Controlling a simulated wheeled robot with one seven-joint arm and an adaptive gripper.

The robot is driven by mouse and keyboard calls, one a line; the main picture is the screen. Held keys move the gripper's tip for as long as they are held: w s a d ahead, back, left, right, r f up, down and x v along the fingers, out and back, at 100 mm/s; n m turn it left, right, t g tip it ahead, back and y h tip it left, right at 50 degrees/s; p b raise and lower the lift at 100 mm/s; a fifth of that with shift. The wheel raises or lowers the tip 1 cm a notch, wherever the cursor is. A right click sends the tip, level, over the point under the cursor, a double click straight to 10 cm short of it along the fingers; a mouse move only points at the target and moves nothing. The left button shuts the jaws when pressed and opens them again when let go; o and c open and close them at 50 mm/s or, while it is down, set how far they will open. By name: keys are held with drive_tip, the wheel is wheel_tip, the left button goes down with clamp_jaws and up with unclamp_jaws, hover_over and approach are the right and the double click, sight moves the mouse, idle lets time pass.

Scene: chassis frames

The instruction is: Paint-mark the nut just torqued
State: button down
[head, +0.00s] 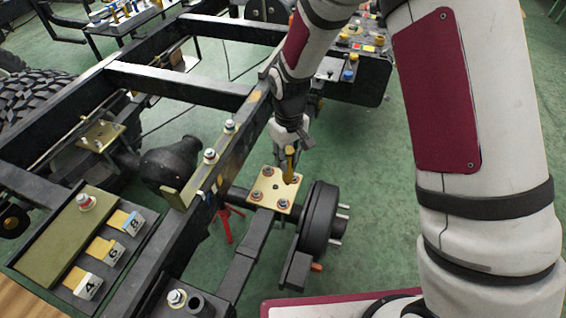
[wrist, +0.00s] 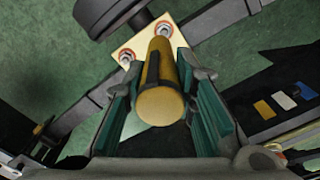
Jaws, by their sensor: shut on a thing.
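My gripper (head: 291,143) is shut on a yellow paint marker (head: 290,166), which points down over the tan square plate (head: 264,185) beside the wheel hub. In the wrist view the marker (wrist: 160,105) lies between the green-padded fingers (wrist: 160,75), its near end towards the camera. Several nuts sit near the plate's corners, among them the right one (head: 289,179), the back one (head: 267,171), the left one (head: 256,196) and the front one (head: 284,204). The marker's lower end is at or just above the right nut; I cannot tell whether they touch. In the wrist view the marker partly covers the plate (wrist: 137,42).
The dark hub drum (head: 318,222) with studs stands right of the plate. The black chassis rail (head: 215,178) runs along its left. Green floor (head: 375,210) shows open to the right.

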drive_tip(key=shift+w+a+f+n+b, duration=0.1)
drive_tip(key=shift+a+n+b, duration=0.1)
drive_tip(key=shift+a, duration=0.15)
drive_tip(key=shift+a+f+n+b, duration=0.1)
drive_tip(key=shift+a+b, duration=0.1)
drive_tip(key=shift+a, duration=0.1)
wheel_tip(320, 180, down, 8)
drive_tip(key=b, duration=0.5)
drive_tip(key=shift+r, duration=0.2)
drive_tip(key=shift+f, duration=0.6)
idle(2.8)
drive_tip(key=shift+r, duration=0.1)
drive_tip(key=shift+r+p, duration=0.4)
drive_tip(key=shift+r, duration=0.6)
drive_tip(key=shift+r+p, duration=1.7)
drive_tip(key=shift+r, duration=0.75)
drive_tip(key=shift+d, duration=0.1)
